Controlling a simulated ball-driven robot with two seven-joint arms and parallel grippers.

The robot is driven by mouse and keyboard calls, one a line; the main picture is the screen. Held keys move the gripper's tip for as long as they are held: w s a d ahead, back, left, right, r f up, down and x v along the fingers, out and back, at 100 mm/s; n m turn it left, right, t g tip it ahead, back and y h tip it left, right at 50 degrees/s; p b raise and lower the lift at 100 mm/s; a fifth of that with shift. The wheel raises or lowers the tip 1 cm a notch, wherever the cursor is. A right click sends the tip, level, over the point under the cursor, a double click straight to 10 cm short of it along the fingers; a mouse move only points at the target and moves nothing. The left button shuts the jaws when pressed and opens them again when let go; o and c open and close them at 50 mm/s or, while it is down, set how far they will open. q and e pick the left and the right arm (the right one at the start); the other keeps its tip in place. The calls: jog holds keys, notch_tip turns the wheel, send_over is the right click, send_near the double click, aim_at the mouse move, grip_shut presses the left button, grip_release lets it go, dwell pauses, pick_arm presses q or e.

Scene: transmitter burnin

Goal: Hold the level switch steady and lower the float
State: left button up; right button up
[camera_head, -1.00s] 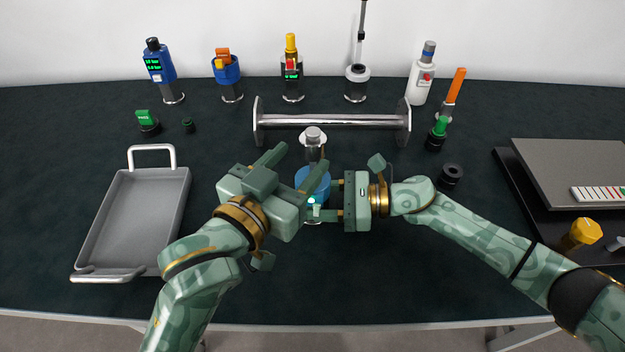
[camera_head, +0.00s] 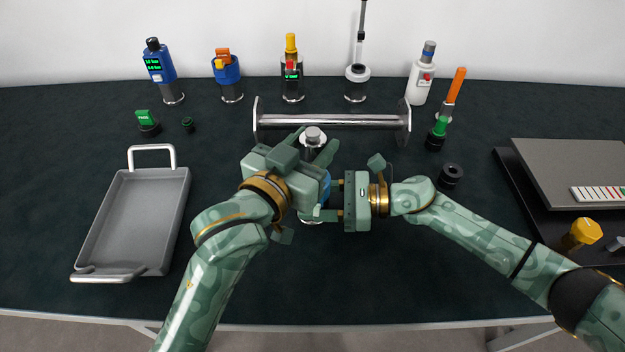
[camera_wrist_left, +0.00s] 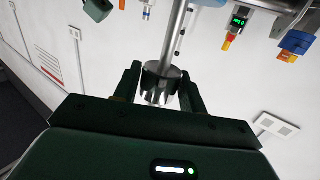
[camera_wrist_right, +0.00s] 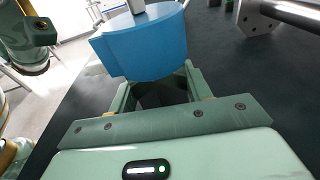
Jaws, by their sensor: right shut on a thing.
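The level switch has a blue housing (camera_head: 326,187), mostly hidden behind my left gripper in the head view. The housing is large in the right wrist view (camera_wrist_right: 145,48). My right gripper (camera_wrist_right: 158,92) is shut on the dark part below the blue housing. The silver float (camera_head: 313,136) sits high on the upright metal stem, above the housing. My left gripper (camera_head: 312,145) has its fingers on either side of the float and looks open. In the left wrist view the float (camera_wrist_left: 160,85) is between the fingers, on the stem (camera_wrist_left: 174,40); contact is unclear.
A horizontal metal bar on end plates (camera_head: 335,121) stands just behind. Several instruments line the back, including a blue one (camera_head: 157,64). An empty grey tray (camera_head: 130,220) lies left. A black-and-grey case (camera_head: 570,172) lies right. The front table strip is clear.

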pick_arm(q)
jog(key=c, duration=0.5)
